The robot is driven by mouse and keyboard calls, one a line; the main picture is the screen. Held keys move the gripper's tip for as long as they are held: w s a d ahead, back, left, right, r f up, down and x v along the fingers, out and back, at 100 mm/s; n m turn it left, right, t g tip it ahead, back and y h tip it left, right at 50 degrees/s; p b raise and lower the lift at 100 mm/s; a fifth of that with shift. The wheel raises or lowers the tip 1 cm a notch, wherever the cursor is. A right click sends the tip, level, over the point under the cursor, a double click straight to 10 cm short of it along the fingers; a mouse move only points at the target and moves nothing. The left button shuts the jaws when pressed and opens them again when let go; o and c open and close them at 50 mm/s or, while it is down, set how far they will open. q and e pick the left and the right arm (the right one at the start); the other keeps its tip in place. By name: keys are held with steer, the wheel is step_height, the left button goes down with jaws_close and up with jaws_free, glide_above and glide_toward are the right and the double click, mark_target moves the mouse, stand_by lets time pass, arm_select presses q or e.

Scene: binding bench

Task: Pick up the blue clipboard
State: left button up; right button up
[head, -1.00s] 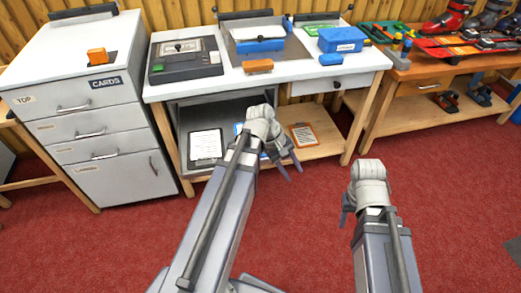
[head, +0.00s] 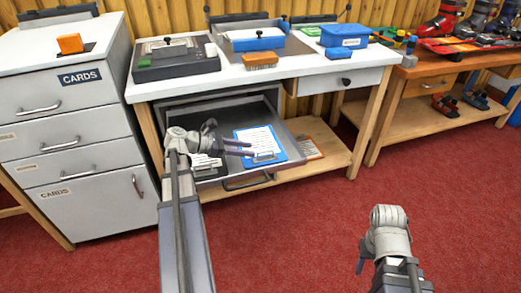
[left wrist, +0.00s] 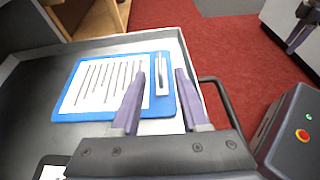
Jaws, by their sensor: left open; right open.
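The blue clipboard (head: 273,135), with white paper and a metal clip, lies flat in an open grey drawer (head: 215,108) under the white bench. In the left wrist view the clipboard (left wrist: 75,105) lies ahead of and below my fingers, with its clip (left wrist: 162,75) between them in the picture. My left gripper (head: 247,148) is open and empty over the clipboard's left part; I cannot tell the exact height gap. It also shows in the left wrist view (left wrist: 158,78). My right gripper (head: 363,258) is over the red floor at the right, away from the clipboard.
A dark clipboard (head: 204,162) lies left of the blue one, partly behind my left gripper. A brown clipboard (head: 309,147) lies on the wooden lower shelf (head: 328,160). The drawer's front handle (head: 250,183) sticks out. A cards cabinet (head: 85,130) stands left. Red floor is clear at right.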

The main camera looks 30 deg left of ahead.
mark_target(265, 152)
arm_select(q)
steer(key=shift+b+x, duration=1.6)
steer(key=shift+x, duration=2.3)
steer(key=shift+f, duration=0.1)
jaws_close()
